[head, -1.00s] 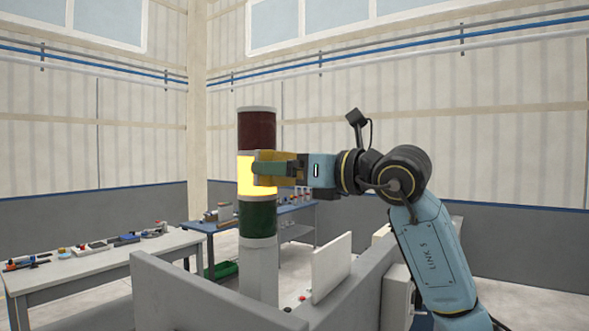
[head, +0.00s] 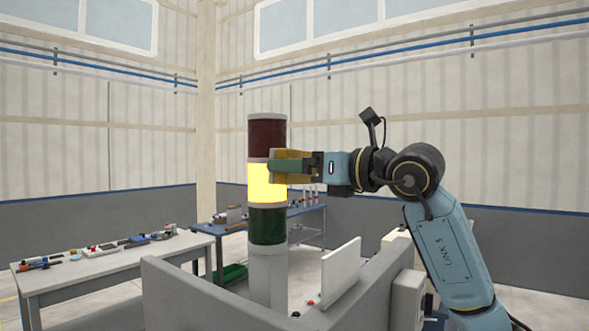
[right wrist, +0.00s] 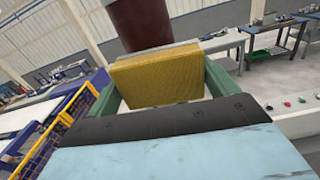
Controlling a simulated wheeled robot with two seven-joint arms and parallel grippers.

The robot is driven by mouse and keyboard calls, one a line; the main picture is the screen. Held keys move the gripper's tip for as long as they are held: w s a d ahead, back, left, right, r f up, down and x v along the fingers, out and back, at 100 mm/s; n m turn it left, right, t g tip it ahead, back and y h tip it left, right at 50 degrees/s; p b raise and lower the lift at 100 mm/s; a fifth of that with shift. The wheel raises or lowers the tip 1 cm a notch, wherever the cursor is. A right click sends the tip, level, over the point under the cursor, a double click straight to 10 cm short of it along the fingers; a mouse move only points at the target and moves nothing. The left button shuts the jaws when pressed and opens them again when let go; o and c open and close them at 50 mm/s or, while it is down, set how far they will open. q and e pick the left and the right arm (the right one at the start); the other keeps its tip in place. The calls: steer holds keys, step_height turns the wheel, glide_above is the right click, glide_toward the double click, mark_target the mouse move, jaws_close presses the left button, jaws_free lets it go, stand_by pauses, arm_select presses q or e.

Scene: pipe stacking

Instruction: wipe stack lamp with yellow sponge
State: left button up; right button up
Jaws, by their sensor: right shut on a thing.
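The stack lamp (head: 267,185) stands upright in the head view, with a dark red section on top, a lit yellow section in the middle and a dark green section below, on a pale post. My right gripper (head: 285,165) is shut on the yellow sponge (right wrist: 158,76) and holds it against the lamp's right side at the upper part of the lit section. In the right wrist view the sponge sits between the green fingers, with the lamp's red section (right wrist: 142,22) just beyond it. Whether the sponge presses on the lamp cannot be told. My left gripper is not in view.
A grey machine housing (head: 190,295) surrounds the lamp's foot, with an upright white panel (head: 341,272) to its right. A white table (head: 60,275) with small parts stands at left, and a blue table (head: 310,213) stands behind. Space above the lamp is clear.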

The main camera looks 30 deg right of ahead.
steer(key=shift+w+d, duration=0.25)
steer(key=shift+d, duration=0.3)
steer(key=b+v, duration=0.3)
steer(key=v, duration=0.3)
steer(key=shift+s, duration=0.1)
stand_by(0.3)
